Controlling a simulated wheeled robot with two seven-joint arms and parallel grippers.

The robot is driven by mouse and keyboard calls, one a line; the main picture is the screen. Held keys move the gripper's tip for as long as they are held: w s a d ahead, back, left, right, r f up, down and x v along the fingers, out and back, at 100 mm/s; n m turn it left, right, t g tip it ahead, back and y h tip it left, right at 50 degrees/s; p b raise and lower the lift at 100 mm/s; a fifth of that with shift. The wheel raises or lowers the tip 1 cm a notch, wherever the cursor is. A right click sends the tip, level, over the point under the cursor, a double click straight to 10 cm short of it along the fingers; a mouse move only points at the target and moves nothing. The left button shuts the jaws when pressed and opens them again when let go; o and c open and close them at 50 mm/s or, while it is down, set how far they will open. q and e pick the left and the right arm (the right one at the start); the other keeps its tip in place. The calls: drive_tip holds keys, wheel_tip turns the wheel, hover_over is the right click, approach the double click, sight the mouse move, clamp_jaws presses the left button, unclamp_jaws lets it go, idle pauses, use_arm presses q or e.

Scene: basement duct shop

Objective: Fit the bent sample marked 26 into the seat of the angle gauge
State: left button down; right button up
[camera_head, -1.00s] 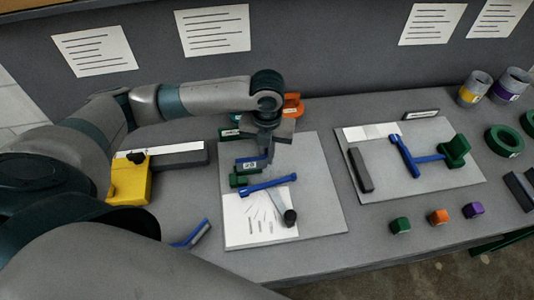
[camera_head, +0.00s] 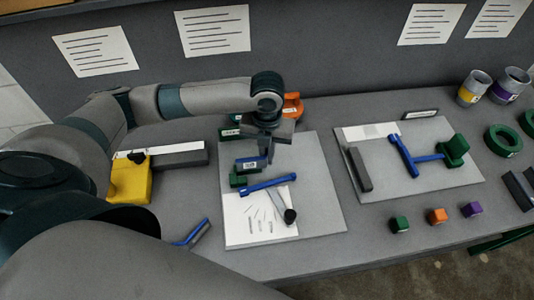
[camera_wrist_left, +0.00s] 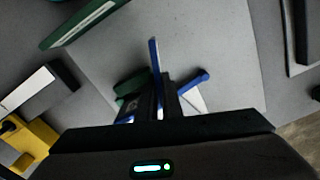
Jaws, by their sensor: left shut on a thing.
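My left gripper (camera_head: 262,156) is shut on a blue bent sample (camera_head: 246,165) with a small white label, too small to read surely. The gripper points down over the left board and holds the sample close above or at the gauge's green block (camera_head: 238,181); contact cannot be told. The angle gauge has a blue bar (camera_head: 268,185), a white sheet with lines (camera_head: 248,220) and a dark-knobbed pointer (camera_head: 289,215). In the left wrist view, the blue sample (camera_wrist_left: 154,58) stands up between the fingers, beside the blue bar (camera_wrist_left: 193,82). The seat is mostly hidden. My right gripper is not in view.
Another blue piece (camera_head: 193,233) lies left of the board. A yellow block (camera_head: 130,182) with a dark bar stands at left. A second board (camera_head: 410,185) holds a blue and green fixture. Small cubes (camera_head: 437,215) and cups (camera_head: 473,89) are at right. An orange part is behind the gripper.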

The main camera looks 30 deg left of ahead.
use_arm(q)
drive_tip(key=shift+f+b, duration=0.35)
drive_tip(key=shift+f, duration=0.7)
drive_tip(key=c, duration=1.8)
unclamp_jaws()
drive_tip(key=shift+c, duration=0.2)
drive_tip(key=shift+r, duration=0.1)
drive_tip(key=shift+r, duration=0.6)
wheel_tip(320, 180, up, 16)
drive_tip(key=b, duration=0.3)
drive_tip(key=shift+s+d+f, duration=0.1)
